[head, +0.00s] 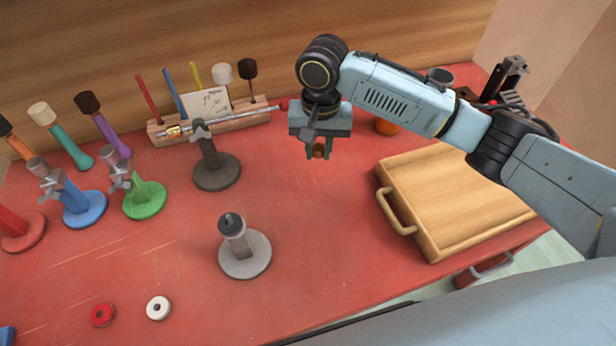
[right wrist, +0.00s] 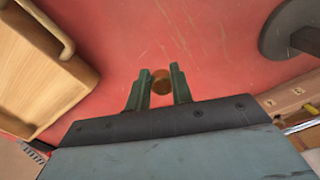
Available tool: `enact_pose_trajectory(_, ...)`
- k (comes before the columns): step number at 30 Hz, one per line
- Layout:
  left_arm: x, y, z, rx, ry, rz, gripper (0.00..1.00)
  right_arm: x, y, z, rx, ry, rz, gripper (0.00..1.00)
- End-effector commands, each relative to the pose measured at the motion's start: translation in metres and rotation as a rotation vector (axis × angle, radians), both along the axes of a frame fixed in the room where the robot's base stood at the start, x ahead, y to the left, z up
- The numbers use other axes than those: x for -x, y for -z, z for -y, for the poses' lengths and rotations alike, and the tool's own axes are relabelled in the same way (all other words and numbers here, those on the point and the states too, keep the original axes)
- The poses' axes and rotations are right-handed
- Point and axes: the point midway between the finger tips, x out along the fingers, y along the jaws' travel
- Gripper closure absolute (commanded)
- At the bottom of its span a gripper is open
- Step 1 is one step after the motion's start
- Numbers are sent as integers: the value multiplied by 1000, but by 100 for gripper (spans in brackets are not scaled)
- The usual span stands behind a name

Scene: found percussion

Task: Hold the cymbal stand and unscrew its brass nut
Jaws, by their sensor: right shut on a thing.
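A light grey stand (head: 252,262) with a short post and dark threaded-looking top stands upright at the front middle of the red table. No nut shows on its top. My right gripper (head: 319,151) is shut on a small brass-orange piece, which looks like the brass nut (right wrist: 161,82). It holds the piece above the table, behind and right of the light grey stand and apart from it. A dark grey stand (head: 216,172) with a wing nut is left of the gripper; its base (right wrist: 287,40) shows in the right wrist view. My left gripper is not in view.
A wooden tray (head: 405,208) with handles lies at the right. Green (head: 145,201), blue (head: 84,210) and red (head: 22,232) stands are at the left. A wooden rack (head: 240,117) is at the back. Red (head: 103,314) and white (head: 158,307) rings lie in front.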

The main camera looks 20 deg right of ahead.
Motion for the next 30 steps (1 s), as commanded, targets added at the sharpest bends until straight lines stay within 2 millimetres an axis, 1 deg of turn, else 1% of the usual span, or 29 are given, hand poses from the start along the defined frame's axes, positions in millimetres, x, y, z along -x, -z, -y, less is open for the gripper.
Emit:
enact_pose_trajectory(1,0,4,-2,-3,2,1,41,0,11,0,2,1,-2,100)
enact_pose_trajectory(3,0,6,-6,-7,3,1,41,0,21,0,2,0,-1,100)
enact_pose_trajectory(8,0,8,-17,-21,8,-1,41,0,36,0,2,-2,0,100)
enact_pose_trajectory(12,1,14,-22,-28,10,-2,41,1,59,1,3,-3,-1,100)
enact_pose_trajectory(15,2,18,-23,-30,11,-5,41,0,74,0,2,-3,-1,100)
enact_pose_trajectory(18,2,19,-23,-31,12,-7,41,0,80,0,1,-4,2,100)
enact_pose_trajectory(26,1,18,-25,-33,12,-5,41,0,80,0,1,-4,2,100)
enact_pose_trajectory(30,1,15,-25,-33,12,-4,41,0,83,0,1,-3,1,100)
